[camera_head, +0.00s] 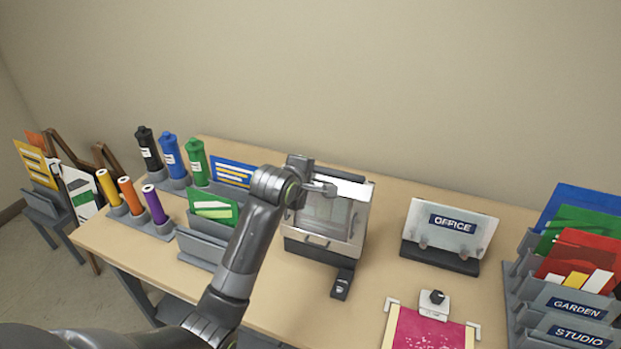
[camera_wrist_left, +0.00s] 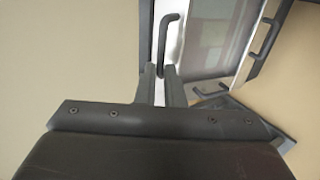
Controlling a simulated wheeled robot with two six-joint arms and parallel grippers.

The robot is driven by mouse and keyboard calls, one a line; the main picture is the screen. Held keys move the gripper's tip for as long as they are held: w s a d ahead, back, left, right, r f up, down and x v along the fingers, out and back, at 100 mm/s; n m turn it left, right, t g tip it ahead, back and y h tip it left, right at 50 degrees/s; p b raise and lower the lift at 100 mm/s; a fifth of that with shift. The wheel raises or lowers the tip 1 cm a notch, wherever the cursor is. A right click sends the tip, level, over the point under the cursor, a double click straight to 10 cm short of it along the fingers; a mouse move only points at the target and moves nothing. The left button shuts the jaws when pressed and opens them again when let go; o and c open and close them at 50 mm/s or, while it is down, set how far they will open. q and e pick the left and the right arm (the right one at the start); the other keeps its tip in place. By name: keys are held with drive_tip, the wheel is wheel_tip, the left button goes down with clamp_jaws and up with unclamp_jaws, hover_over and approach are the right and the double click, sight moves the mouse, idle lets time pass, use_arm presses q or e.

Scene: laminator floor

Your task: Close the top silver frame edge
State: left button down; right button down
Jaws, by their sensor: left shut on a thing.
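The silver frame (camera_head: 357,228) stands upright on the table, with a pale, see-through panel inside it. Its top silver edge (camera_head: 354,188) is partly covered by my left gripper (camera_head: 328,188). In the left wrist view, the silver edge (camera_wrist_left: 176,48) carries a dark curved handle (camera_wrist_left: 166,32). The left gripper's fingers (camera_wrist_left: 160,84) are shut on that handle's near end. I cannot tell whether the edge lies flush with the rest of the frame. My right gripper is not in view.
An OFFICE sign (camera_head: 452,224) stands right of the frame. A pink sheet (camera_head: 430,330) lies in front of it. Grey file holders (camera_head: 205,247), coloured tubes and bottles stand to the left. A rack of folders (camera_head: 525,290) is at far right. Some tabletop (camera_head: 380,275) is bare.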

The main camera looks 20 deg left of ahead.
use_arm(q)
wheel_tip(320, 180, down, 6)
drive_tip(key=t+b, duration=1.1)
drive_tip(key=b, duration=1)
drive_tip(key=shift+r, duration=0.1)
drive_tip(key=c, duration=1.7)
unclamp_jaws()
drive_tip(key=shift+w, duration=0.1)
drive_tip(key=shift+o, duration=0.8)
drive_tip(key=shift+w+a+f, duration=0.1)
drive_tip(key=shift+w+f, duration=0.1)
drive_tip(key=shift+f, duration=0.15)
drive_tip(key=shift+s, duration=0.15)
